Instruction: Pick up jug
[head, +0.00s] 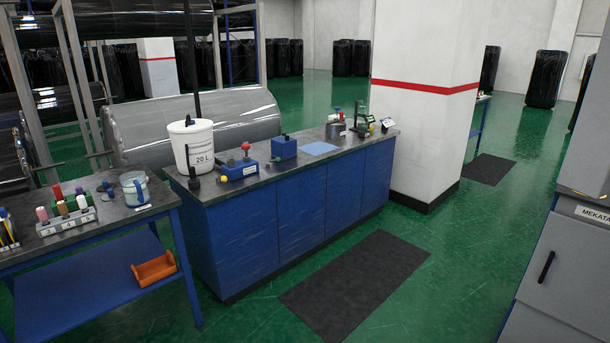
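A pale grey-blue jug (134,188) stands upright near the right end of the dark top of the blue-framed table (60,245) at the left. Its handle seems to be on its front right side, and a small white label lies on the tabletop in front of it. My gripper is not in view.
Left of the jug are a rack of coloured bottles (68,222) and small dark items. An orange bin (154,269) sits on the lower shelf. A blue cabinet bench (285,213) to the right carries a white bucket (193,147) and tools. Green floor is open in front.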

